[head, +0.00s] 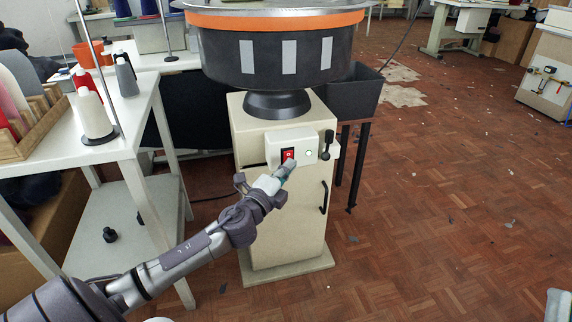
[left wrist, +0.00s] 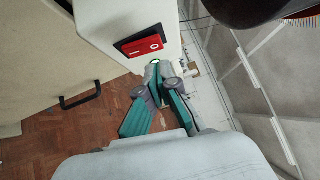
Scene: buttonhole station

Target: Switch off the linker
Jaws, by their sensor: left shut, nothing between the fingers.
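The linker is a cream cabinet (head: 255,215) topped by a dark drum (head: 262,55) with an orange band. A white switch box (head: 274,148) on its front carries a red rocker switch (head: 289,155) in a dark surround. The rocker also shows in the left wrist view (left wrist: 143,45), with a round mark at one end. A pale round button or lamp (head: 309,153) sits right of it. My left gripper (head: 287,168) is shut and empty, its fingertips just below the rocker; I cannot tell whether they touch the box. Its teal fingers (left wrist: 156,72) show in the wrist view.
A black lever (head: 327,145) and a black door handle (head: 323,198) are on the cabinet's right. A white table (head: 130,140) with yarn cones stands left. A dark bin (head: 351,92) stands behind right. The parquet floor (head: 440,200) at right is mostly clear.

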